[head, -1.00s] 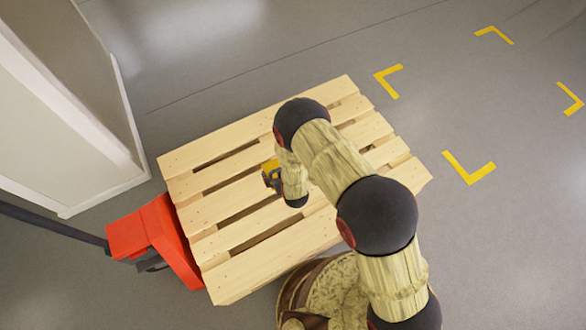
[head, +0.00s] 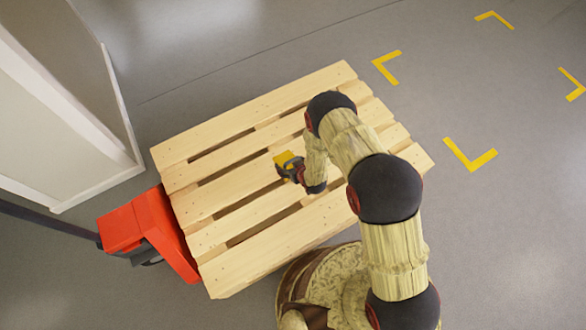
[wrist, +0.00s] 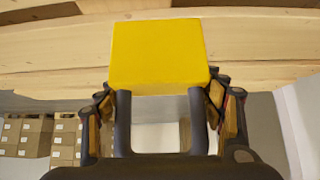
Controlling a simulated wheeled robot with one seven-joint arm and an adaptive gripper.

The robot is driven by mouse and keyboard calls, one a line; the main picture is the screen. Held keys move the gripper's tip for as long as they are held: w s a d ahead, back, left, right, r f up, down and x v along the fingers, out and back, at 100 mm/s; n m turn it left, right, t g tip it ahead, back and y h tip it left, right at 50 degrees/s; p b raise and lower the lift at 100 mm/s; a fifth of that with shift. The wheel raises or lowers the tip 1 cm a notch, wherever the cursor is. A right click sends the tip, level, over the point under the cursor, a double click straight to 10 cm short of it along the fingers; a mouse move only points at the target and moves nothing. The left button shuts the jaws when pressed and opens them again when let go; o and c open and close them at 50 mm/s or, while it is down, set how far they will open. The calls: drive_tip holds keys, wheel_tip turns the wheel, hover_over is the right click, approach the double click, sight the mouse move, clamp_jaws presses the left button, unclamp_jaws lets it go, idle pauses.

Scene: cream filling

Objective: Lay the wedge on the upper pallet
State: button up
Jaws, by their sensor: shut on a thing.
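The yellow wedge (head: 287,159) is in my gripper (head: 291,171), over the middle of the wooden pallet (head: 200,205) in the head view. In the wrist view the wedge (wrist: 160,52) shows as a plain yellow block face between the fingers of my gripper (wrist: 160,98), which is shut on it. Pale pallet boards (wrist: 50,50) fill the top of that view behind the wedge. I cannot tell whether the wedge touches the boards or hangs just above them. Its sloped side is not clear.
A red pallet truck (head: 150,232) stands at the pallet's left end. A pale wall or cabinet (head: 60,130) is at the upper left. Yellow corner marks (head: 470,157) lie on clear floor to the right. Shelved cartons (wrist: 30,135) show in the wrist view.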

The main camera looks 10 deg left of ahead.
drive_tip(key=shift+w+d+f+b, duration=0.2)
drive_tip(key=shift+w+d+f, duration=0.15)
drive_tip(key=shift+f, duration=0.15)
drive_tip(key=shift+w+d+f+b, duration=0.25)
drive_tip(key=shift+d+f, duration=0.1)
drive_tip(key=shift+f, duration=0.15)
wheel_tip(320, 180, down, 3)
drive_tip(key=shift+f+b, duration=0.1)
drive_tip(key=shift+b, duration=0.55)
drive_tip(key=o, duration=1.6)
drive_tip(key=shift+f, duration=0.1)
drive_tip(key=shift+c, duration=0.2)
drive_tip(key=shift+d+r, duration=0.1)
drive_tip(key=shift+r, duration=0.1)
drive_tip(key=p+v, duration=0.5)
drive_tip(key=v, duration=0.7)
